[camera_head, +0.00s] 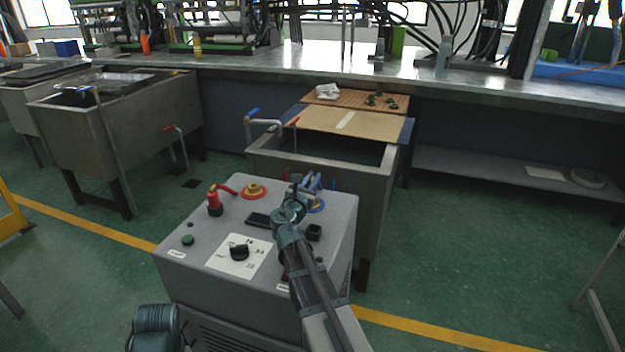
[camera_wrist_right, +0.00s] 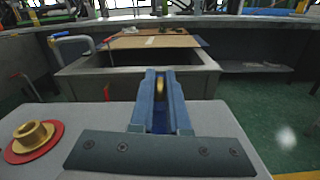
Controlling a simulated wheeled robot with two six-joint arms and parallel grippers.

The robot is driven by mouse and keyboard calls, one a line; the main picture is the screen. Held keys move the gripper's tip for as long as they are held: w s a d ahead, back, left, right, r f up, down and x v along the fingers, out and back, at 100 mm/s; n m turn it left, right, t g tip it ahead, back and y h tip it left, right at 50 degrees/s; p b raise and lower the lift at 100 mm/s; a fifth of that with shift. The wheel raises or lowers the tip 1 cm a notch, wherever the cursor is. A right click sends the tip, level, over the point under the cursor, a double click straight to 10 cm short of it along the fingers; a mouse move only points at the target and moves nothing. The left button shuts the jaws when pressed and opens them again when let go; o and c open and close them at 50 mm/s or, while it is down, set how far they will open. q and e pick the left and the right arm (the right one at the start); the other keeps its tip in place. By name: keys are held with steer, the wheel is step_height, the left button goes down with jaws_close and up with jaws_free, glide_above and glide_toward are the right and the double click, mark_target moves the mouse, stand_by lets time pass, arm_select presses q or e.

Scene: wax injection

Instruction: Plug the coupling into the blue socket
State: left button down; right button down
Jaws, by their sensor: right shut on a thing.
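My right gripper (camera_head: 310,182) is over the back right of a grey machine's top. In the right wrist view its two blue fingers (camera_wrist_right: 160,100) are shut on a small brass-coloured piece, the coupling (camera_wrist_right: 160,88), mostly hidden between them. The blue socket (camera_head: 319,207) shows as a blue ring beside and partly behind the gripper in the head view. I cannot tell whether the coupling touches it. A red socket with a brass centre (camera_head: 253,190) is to its left, also in the right wrist view (camera_wrist_right: 33,138). My left gripper is out of view.
The grey machine top (camera_head: 180,228) carries a red-and-black fitting (camera_head: 214,203) with a red hose, a black knob (camera_head: 239,252) and a green button (camera_head: 187,240). A grey sink (camera_head: 375,195) stands close behind it. Open green floor lies to the right.

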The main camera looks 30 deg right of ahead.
steer(key=shift+f, duration=0.25)
steer(key=c, duration=0.8)
jaws_free()
steer(key=shift+r, duration=0.1)
steer(key=v, duration=1.4)
steer(key=shift+d, duration=0.1)
